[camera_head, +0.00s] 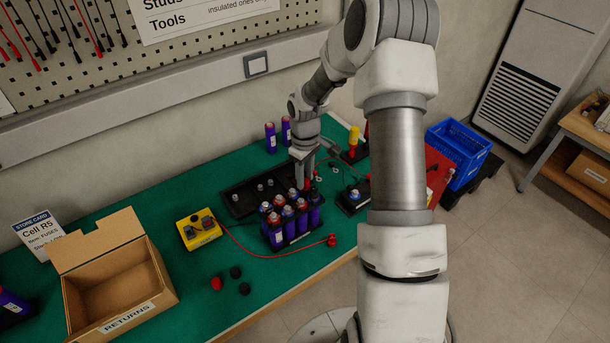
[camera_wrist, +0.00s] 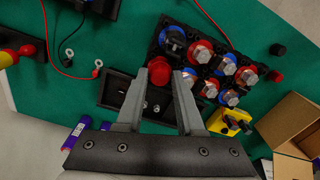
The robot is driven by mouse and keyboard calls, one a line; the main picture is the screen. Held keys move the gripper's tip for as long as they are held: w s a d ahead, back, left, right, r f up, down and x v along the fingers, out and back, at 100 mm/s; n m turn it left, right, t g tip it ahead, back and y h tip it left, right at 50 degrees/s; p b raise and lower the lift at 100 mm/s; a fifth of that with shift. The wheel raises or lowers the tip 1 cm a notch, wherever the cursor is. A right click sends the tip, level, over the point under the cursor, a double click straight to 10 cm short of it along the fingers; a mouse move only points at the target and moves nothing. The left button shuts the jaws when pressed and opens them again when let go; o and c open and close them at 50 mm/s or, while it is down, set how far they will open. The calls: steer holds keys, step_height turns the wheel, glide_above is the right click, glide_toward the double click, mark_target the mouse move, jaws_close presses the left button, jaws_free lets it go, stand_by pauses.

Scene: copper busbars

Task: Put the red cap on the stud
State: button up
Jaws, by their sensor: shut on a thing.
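My gripper (camera_wrist: 159,77) is shut on a small red cap (camera_wrist: 158,70), which sits between its fingertips in the wrist view. In the head view my gripper (camera_head: 306,172) points down at the back right of the group of purple cells (camera_head: 290,222). The cell group, seen from above in the wrist view (camera_wrist: 208,62), has metal studs on red and blue tops. One blue top beside the held cap carries a black piece (camera_wrist: 172,40). The cap is at the group's edge; its underside and any stud beneath it are hidden, so I cannot tell whether it touches one.
A black tray (camera_head: 238,205) lies behind the cells. A yellow device (camera_head: 200,228) with a red lead is to their left. A loose red cap (camera_head: 216,284) and several black caps (camera_head: 236,272) lie in front. A cardboard box (camera_head: 122,290) and blue crate (camera_head: 458,153) flank the area.

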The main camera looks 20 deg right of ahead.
steer(key=shift+f, duration=0.3)
stand_by(0.4)
steer(key=o, duration=1.1)
steer(key=shift+o, duration=0.2)
steer(key=shift+r+p, duration=1.75)
steer(key=shift+r, duration=1.3)
